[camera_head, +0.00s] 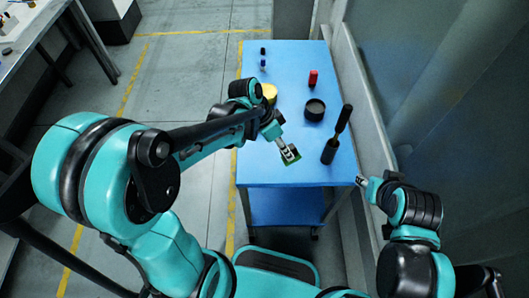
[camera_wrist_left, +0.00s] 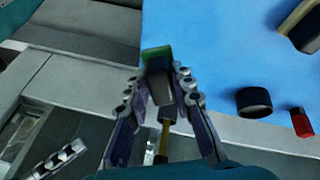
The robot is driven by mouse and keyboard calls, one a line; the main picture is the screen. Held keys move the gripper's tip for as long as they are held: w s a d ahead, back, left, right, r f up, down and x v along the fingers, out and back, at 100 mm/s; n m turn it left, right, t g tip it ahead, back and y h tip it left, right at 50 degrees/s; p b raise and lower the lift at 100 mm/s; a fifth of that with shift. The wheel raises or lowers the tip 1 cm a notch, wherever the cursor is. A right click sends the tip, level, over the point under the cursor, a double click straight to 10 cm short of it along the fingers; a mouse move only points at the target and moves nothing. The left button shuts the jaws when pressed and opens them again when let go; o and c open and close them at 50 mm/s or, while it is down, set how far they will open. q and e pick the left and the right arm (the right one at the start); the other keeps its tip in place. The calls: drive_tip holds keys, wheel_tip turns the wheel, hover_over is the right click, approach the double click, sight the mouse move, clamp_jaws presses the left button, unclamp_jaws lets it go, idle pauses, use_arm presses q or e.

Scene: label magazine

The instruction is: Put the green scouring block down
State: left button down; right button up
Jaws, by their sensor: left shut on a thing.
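My left gripper (camera_head: 288,152) is over the near part of the blue table top (camera_head: 262,172). It is shut on the green scouring block (camera_head: 293,161). The block also shows in the left wrist view (camera_wrist_left: 156,53), between the fingertips, with a green face and a dark grey part toward the gripper. I cannot tell whether the block touches the table or hangs above it. My right gripper (camera_head: 364,182) is beside the table's near right corner; its fingers are too small to tell open from shut.
A tall black two-part object (camera_head: 331,149) stands right of the block. A black round container (camera_head: 315,109), a red bottle (camera_head: 313,78), a yellow object (camera_head: 269,92) and a small blue bottle (camera_head: 262,64) are farther back. Table surface around the block is clear.

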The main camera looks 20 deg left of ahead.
use_arm(q)
drive_tip(key=s+d+r+m+y+p, duration=0.2)
drive_tip(key=s+m, duration=0.1)
drive_tip(key=s+d+m+y+p, duration=0.1)
drive_tip(key=shift+s+r+m+y, duration=0.15)
drive_tip(key=shift+r+m+y, duration=0.25)
use_arm(e)
wheel_tip(320, 180, up, 4)
drive_tip(key=shift+r, duration=0.25)
use_arm(q)
drive_tip(key=w+a+f+b, duration=0.1)
drive_tip(key=w+a+f, duration=0.1)
drive_tip(key=a, duration=0.1)
drive_tip(key=w+a+f, duration=0.2)
drive_tip(key=a, duration=0.1)
drive_tip(key=w+a+f+b, duration=0.1)
drive_tip(key=w+a+f, duration=0.1)
drive_tip(key=a+f, duration=0.1)
drive_tip(key=shift+a+b, duration=0.35)
drive_tip(key=shift+a, duration=0.1)
wheel_tip(320, 180, down, 4)
drive_tip(key=shift+r+b, duration=0.1)
drive_tip(key=shift+b, duration=0.65)
drive_tip(key=shift+r, duration=0.1)
use_arm(e)
wheel_tip(320, 180, down, 4)
drive_tip(key=shift+f, duration=0.2)
use_arm(q)
drive_tip(key=c, duration=1.3)
unclamp_jaws()
